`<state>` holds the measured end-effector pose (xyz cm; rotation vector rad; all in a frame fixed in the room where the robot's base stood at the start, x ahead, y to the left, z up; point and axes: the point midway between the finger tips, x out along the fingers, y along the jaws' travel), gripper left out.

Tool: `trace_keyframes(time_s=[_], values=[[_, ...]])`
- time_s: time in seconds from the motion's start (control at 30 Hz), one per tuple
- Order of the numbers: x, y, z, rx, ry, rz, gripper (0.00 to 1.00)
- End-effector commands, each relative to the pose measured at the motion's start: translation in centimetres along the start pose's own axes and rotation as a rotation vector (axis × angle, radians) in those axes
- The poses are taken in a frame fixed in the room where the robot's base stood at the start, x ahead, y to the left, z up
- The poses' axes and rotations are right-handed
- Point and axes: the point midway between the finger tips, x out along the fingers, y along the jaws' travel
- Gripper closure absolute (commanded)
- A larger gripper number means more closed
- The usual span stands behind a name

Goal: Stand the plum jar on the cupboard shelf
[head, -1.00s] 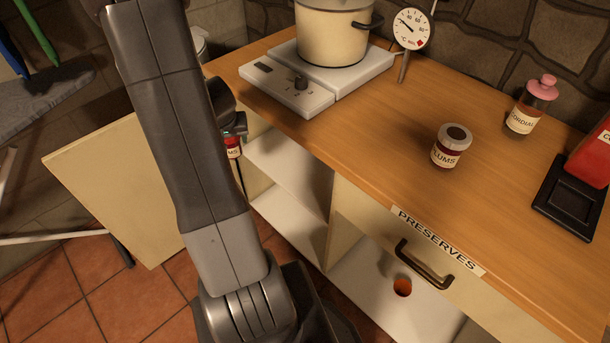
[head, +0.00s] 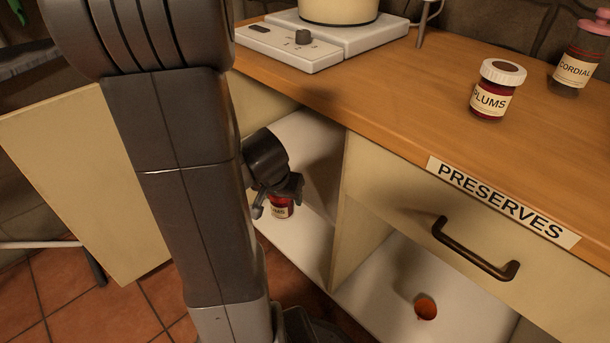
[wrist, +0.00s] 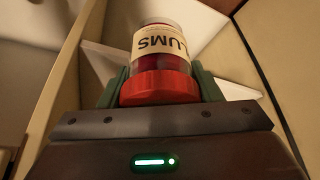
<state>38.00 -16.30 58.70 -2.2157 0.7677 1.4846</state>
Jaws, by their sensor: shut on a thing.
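My gripper (head: 276,191) is shut on a plum jar (head: 281,208) with a red lid and a cream label, inside the open cupboard. In the wrist view the jar (wrist: 158,50) is gripped at its red lid between green finger pads. In the head view it hangs lid up below my gripper, roughly upright. The pale cupboard shelf (head: 303,238) lies beneath and beside it. I cannot tell whether the jar's base touches it. Part of the jar is hidden by my gripper and arm.
A second plum jar (head: 492,90) with a white lid stands on the wooden worktop (head: 390,100), near a cordial bottle (head: 578,62). The open cupboard door (head: 80,180) stands left. An upright divider (head: 352,205) bounds the compartment on the right. A drawer labelled PRESERVES (head: 500,202) is beside it.

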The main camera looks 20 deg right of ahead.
Motion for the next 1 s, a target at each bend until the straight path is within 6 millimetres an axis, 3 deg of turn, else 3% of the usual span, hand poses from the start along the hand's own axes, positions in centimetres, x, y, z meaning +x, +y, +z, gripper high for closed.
trace_keyframes(time_s=[0.03,0.17,0.33,0.8,1.0], values=[[1.0,0.5,0.7,0.014,0.002,0.005,0.72],[1.3,1.1,1.2,0.031,0.003,0.013,0.72],[1.7,1.4,-0.1,0.041,0.002,0.017,0.72],[6.0,1.8,-10.6,0.040,0.004,0.016,0.72],[7.7,2.0,-14.1,0.039,0.004,0.015,0.72]])
